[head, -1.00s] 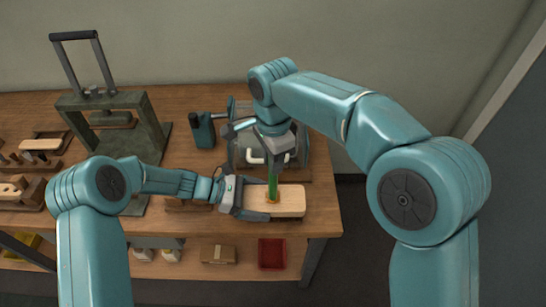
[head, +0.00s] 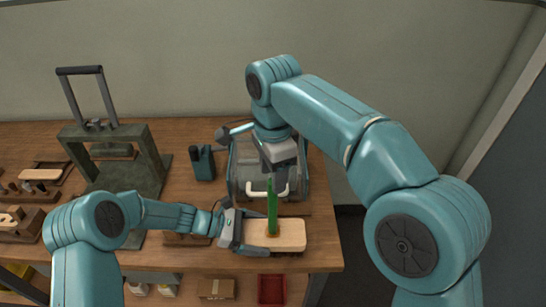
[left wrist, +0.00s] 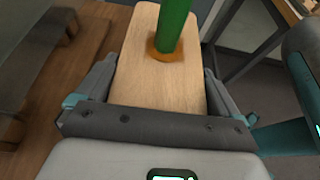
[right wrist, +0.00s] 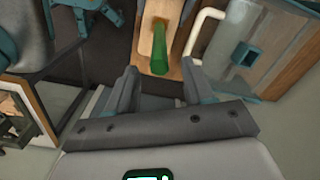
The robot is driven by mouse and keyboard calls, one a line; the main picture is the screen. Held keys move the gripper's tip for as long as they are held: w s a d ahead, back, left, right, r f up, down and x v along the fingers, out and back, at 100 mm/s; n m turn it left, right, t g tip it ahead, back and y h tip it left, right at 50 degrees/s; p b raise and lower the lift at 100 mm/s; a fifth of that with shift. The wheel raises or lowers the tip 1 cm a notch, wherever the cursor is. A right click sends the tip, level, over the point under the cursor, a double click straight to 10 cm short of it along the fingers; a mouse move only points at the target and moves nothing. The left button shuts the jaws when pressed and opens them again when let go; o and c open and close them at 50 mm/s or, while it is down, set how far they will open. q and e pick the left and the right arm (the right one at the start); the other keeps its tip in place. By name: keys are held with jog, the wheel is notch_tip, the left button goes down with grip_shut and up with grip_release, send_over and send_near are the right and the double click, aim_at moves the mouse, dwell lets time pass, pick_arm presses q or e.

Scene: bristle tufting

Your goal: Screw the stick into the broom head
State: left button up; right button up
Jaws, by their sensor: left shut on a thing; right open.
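The broom head (head: 291,234) is a pale wooden block lying flat near the table's front right. The green stick (head: 272,208) stands upright on it, its foot in an orange collar that shows in the left wrist view (left wrist: 166,48). My left gripper (head: 240,231) is shut on the block's left end, a finger along each side in the left wrist view. My right gripper (head: 269,174) is open and empty just above the stick's top. In the right wrist view the stick's end (right wrist: 160,64) lies between and just beyond the open fingertips. The thread is hidden.
A grey machine with a white handle (head: 268,192) stands right behind the stick. A dark teal container (head: 202,163) and a press frame (head: 155,155) stand to the left. A red bin (head: 272,289) and a cardboard box (head: 217,288) sit on the lower shelf.

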notch_tip(320, 180, up, 5)
jog(key=shift+f, duration=0.1)
dwell(0.3)
pick_arm(q)
jog(key=o, duration=1.7)
jog(key=b+v, duration=0.2)
jog(key=v, duration=1.4)
jog(key=shift+a, duration=0.15)
pick_arm(e)
notch_tip(320, 180, down, 2)
jog(key=shift+f, duration=0.1)
